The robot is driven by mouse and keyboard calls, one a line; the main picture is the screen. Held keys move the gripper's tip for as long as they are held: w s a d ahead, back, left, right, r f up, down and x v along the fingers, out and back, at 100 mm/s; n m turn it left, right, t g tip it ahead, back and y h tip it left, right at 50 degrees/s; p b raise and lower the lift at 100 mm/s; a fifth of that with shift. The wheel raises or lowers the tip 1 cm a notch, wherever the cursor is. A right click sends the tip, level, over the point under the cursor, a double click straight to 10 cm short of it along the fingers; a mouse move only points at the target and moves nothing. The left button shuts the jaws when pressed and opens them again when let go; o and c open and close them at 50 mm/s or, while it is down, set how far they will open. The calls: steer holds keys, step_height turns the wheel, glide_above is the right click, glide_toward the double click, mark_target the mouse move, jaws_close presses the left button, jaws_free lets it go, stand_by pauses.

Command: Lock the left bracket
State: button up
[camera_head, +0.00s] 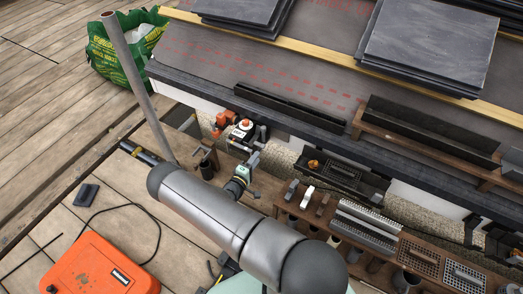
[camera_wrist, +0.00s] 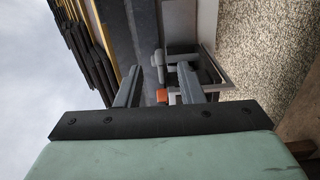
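My gripper (camera_head: 254,160) is below the eave, near the wall, just below a black and white device with an orange knob (camera_head: 245,124). In the wrist view its two grey fingers stand apart, with a clear gap between the fingertips (camera_wrist: 159,84). A small orange part (camera_wrist: 162,96) shows in that gap, with a light grey rounded part (camera_wrist: 158,66) beyond it. I cannot tell whether the fingers touch either part. A dark angular frame (camera_wrist: 208,70), possibly the left bracket, lies just past the right finger and is partly hidden by it. Its lock state is not visible.
A dark gutter length (camera_head: 290,108) lies along the roof edge. Slate stacks (camera_head: 425,45) sit above. A wooden rack (camera_head: 400,250) with fittings and grilles stands right of my gripper. A grey pole (camera_head: 138,85) rises to the left. An orange case (camera_head: 95,268) lies on the deck.

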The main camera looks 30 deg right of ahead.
steer(key=v, duration=0.9)
steer(key=shift+a, duration=0.25)
steer(key=shift+s, duration=0.1)
steer(key=s+r+m+g+y+p, duration=0.1)
steer(key=s+r+m+g+p, duration=0.2)
steer(key=r, duration=0.7)
steer(key=s+d+r+m+g+y+p, duration=0.1)
steer(key=s+r+m+g+p, duration=0.1)
steer(key=r+g, duration=0.5)
steer(key=s+r+m+g+y+p, duration=0.1)
steer(key=s+r+m+g+p, duration=0.15)
steer(key=r, duration=0.95)
steer(key=s+a+r+t+y+p, duration=0.1)
steer(key=s+a+r+y+p, duration=0.1)
steer(key=r, duration=0.7)
steer(key=s+a+r+n+t+y+p, duration=0.1)
steer(key=s+a+r+y+p, duration=0.2)
steer(key=s+r+y, duration=0.3)
steer(key=s+a+r+t+y+p, duration=0.1)
steer(key=s+a+r+y+p, duration=0.2)
steer(key=s+r, duration=0.5)
step_height(320, 180, up, 4)
steer(key=shift+s+r+y+p, duration=0.15)
steer(key=shift+s+y+p, duration=0.15)
steer(key=shift+y+p, duration=0.55)
steer(key=shift+d+h, duration=0.1)
steer(key=shift+h, duration=0.15)
